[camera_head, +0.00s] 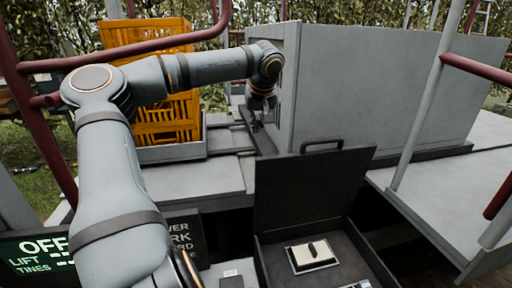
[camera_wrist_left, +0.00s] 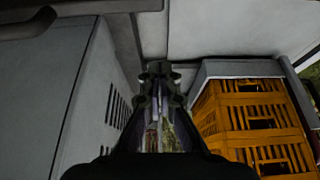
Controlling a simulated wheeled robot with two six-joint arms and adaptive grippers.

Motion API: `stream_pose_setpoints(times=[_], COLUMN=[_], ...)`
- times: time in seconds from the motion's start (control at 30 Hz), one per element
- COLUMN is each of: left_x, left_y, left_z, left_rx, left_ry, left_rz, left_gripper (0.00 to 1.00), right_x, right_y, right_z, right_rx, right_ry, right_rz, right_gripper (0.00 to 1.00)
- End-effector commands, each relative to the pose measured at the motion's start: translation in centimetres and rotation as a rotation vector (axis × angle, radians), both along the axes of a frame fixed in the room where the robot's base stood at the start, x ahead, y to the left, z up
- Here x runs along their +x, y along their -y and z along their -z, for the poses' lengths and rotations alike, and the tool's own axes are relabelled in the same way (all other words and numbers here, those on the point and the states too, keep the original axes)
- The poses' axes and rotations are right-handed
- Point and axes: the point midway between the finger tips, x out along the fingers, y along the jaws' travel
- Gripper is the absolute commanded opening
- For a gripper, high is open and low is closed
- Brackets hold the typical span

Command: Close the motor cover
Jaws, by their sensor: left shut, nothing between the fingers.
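A large grey cabinet (camera_head: 385,90), which I take to be the motor housing with its cover, stands at centre right. Its narrow left end faces my left gripper (camera_head: 256,120). In the left wrist view, a grey panel with dark vent slots (camera_wrist_left: 78,85) lies left of my left gripper (camera_wrist_left: 158,75). The gripper is shut and empty, pointing down close beside that panel; I cannot tell whether it touches. Whether the cover stands open is unclear. My right gripper is out of view.
A dark box with its handled lid (camera_head: 312,185) standing open is in front, a pale switch plate (camera_head: 311,254) inside. An orange crate (camera_head: 150,38) is behind my left arm. A maroon rail (camera_head: 120,50) crosses upper left. A grey post (camera_head: 425,110) stands right.

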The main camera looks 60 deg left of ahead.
Motion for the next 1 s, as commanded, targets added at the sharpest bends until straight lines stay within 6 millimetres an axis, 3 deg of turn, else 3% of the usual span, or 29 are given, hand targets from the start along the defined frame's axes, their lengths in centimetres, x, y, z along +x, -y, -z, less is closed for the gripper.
stream_pose_setpoints(times=[0.27, 0.43, 0.47, 0.7, 1.0], left_x=[0.9, 1.5, 1.3, 0.2, 0.0], left_y=[-2.2, -3.6, -2.9, -0.2, 0.2], left_z=[5.2, 8.4, 8.8, 8.8, 8.5], left_rx=[-0.007, -0.006, -0.006, -0.001, 0.0], left_ry=[-0.001, -0.001, 0.004, 0.003, 0.0], left_rz=[0.0, 0.0, 0.004, 0.001, -0.001], left_gripper=[0.0, 0.0, 0.0, 0.0, 0.0], right_x=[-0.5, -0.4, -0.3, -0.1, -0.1], right_y=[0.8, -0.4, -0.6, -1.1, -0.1], right_z=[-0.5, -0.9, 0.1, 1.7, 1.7], right_rx=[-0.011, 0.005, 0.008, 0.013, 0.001], right_ry=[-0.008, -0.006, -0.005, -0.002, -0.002], right_rz=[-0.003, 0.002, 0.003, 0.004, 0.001], right_gripper=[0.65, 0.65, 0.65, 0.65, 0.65])
